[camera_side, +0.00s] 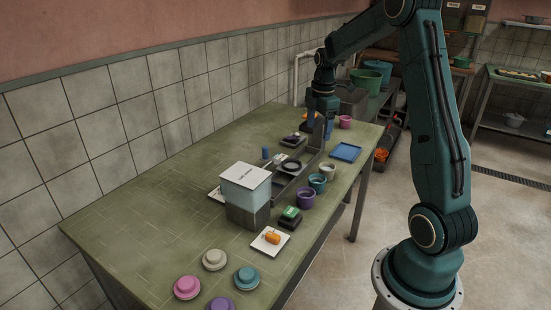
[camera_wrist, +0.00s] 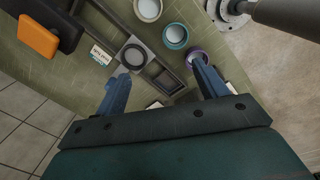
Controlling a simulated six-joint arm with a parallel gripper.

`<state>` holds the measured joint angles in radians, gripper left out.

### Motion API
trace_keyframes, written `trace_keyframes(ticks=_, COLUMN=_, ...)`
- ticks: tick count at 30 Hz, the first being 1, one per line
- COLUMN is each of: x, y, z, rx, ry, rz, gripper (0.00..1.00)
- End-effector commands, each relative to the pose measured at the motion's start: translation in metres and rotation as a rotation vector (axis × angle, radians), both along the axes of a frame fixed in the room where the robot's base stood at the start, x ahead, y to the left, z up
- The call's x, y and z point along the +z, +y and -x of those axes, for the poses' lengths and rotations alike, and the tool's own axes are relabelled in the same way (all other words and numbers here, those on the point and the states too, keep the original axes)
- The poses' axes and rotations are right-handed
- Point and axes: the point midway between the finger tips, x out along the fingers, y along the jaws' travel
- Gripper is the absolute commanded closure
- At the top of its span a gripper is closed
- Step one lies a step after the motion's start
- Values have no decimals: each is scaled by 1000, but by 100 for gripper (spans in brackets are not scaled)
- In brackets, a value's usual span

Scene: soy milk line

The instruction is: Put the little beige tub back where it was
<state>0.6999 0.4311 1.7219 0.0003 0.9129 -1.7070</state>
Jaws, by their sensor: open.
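The little beige tub (camera_side: 327,170) stands upright on the green table, in a row with a teal tub (camera_side: 317,182) and a purple tub (camera_side: 306,198). In the wrist view the beige tub (camera_wrist: 148,9) is at the top edge, partly cut off, with the teal tub (camera_wrist: 175,37) and purple tub (camera_wrist: 196,56) beside it. My gripper (camera_side: 319,124) is above the far part of the table, apart from the tubs. In the wrist view my gripper (camera_wrist: 162,80) has its blue fingers wide apart, with nothing held between them.
A grey channel with a dark ring (camera_side: 290,165) runs beside the tubs. A pale labelled machine (camera_side: 245,187) stands at its near end. A blue tray (camera_side: 345,152) and pink tub (camera_side: 345,121) lie right and behind. Several coloured lids, one beige (camera_side: 215,259), lie in front.

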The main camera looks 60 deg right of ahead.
Motion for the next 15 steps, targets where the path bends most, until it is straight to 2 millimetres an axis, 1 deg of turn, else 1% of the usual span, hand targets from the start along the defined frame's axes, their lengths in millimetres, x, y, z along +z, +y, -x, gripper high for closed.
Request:
trace_keyframes(ticks=1, x=14, y=16, z=-1, rx=-26, ry=-17, rz=9, gripper=28)
trace_keyframes(ticks=6, x=48, y=64, z=2, rx=-143, ry=-71, rz=18, gripper=28)
trace_keyframes(ticks=11, x=75, y=109, z=12, rx=-251, ry=-125, rz=15, gripper=28)
trace_keyframes(ticks=15, x=93, y=145, z=27, rx=-346, ry=-174, rz=3, gripper=28)
